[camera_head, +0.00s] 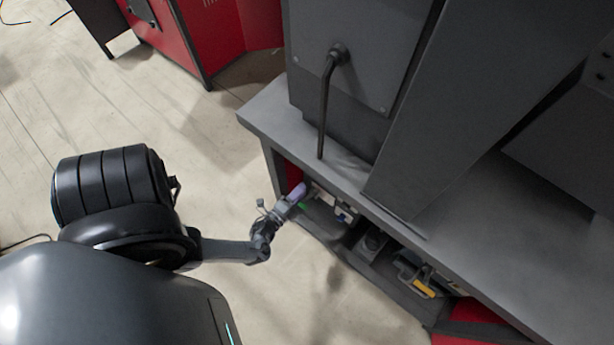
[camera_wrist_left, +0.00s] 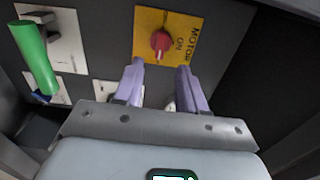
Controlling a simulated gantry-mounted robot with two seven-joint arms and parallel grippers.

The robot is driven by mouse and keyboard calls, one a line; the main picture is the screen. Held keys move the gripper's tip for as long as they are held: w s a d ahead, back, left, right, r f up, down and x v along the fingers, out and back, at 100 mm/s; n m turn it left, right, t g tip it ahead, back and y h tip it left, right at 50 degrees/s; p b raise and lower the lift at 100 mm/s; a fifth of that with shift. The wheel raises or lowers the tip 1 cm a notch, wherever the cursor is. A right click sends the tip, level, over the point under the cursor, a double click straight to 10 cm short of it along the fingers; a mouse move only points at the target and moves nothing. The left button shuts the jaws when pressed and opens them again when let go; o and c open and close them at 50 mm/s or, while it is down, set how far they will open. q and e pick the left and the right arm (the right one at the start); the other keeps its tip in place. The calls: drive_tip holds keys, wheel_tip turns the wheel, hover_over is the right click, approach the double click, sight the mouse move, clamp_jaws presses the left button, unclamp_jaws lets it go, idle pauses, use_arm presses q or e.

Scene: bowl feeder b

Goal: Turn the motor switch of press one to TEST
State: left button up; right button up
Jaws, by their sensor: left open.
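The motor switch is a red knob (camera_wrist_left: 160,42) on a yellow plate (camera_wrist_left: 146,20) in the left wrist view. The lettering MOTOR and ON stands rotated beside it; which mark the knob points at I cannot tell. My left gripper (camera_wrist_left: 158,72) has its two purple fingers spread apart, with nothing between them. The fingertips appear just below the knob, one toward each side; whether they touch the panel is unclear. In the head view my left gripper (camera_head: 297,193) reaches under the tabletop's near edge, and the red knob is hidden there. My right gripper is not in view.
A green handle (camera_wrist_left: 33,58) sticks out left of the yellow plate. The grey tabletop (camera_head: 266,112) overhangs the controls, with a bent dark lever (camera_head: 324,105) above. A yellow-marked part (camera_head: 424,288) sits farther along the shelf. Open floor lies left.

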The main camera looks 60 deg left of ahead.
use_arm(q)
drive_tip(key=shift+v, duration=2.05)
drive_tip(key=shift+w, duration=0.1)
